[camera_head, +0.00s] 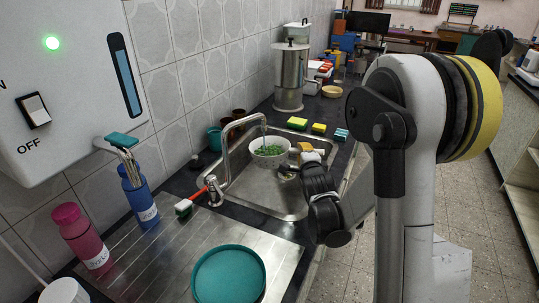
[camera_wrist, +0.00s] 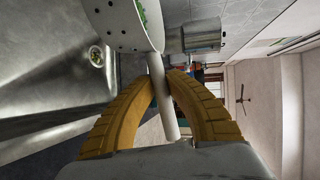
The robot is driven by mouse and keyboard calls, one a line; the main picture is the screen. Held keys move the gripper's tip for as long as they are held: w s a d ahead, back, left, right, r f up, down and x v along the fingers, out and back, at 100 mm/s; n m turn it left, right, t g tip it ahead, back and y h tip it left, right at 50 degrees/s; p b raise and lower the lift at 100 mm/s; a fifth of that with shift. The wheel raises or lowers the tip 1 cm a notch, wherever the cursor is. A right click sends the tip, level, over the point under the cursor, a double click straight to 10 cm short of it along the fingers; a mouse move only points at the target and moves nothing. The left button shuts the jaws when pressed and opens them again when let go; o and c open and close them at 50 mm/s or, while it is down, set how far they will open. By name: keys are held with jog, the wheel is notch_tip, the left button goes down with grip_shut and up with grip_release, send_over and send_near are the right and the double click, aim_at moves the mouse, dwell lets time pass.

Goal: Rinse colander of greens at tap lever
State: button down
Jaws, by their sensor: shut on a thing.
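A white colander (camera_head: 257,160) holds green leaves (camera_head: 268,150) over the steel sink (camera_head: 250,197). The tap's curved spout (camera_head: 231,129) ends just above the leaves; I cannot tell whether water runs. In the wrist view, the colander (camera_wrist: 122,38) shows its pierced wall and a pale handle (camera_wrist: 166,112). My gripper (camera_wrist: 163,76) is shut on that handle, with a tan finger on each side. The gripper also shows in the head view (camera_head: 308,151), right of the colander.
A teal plate (camera_head: 229,275) lies on the drainboard (camera_head: 150,270). A blue bottle (camera_head: 140,195) and a pink bottle (camera_head: 84,238) stand left. Sponges (camera_head: 297,123) and a steel urn (camera_head: 290,77) are behind the sink. The tiled wall (camera_head: 180,75) bounds the left side.

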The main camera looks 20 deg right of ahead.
jog(key=s+d, duration=0.4)
jog(key=s, duration=0.1)
dwell(0.4)
jog(key=shift+d+r, duration=0.1)
jog(key=shift+d, duration=0.05)
dwell(1.0)
jog(key=s+d+r+p, duration=0.2)
jog(key=s+d+r, duration=0.1)
jog(key=shift+s+r, duration=0.4)
dwell(0.8)
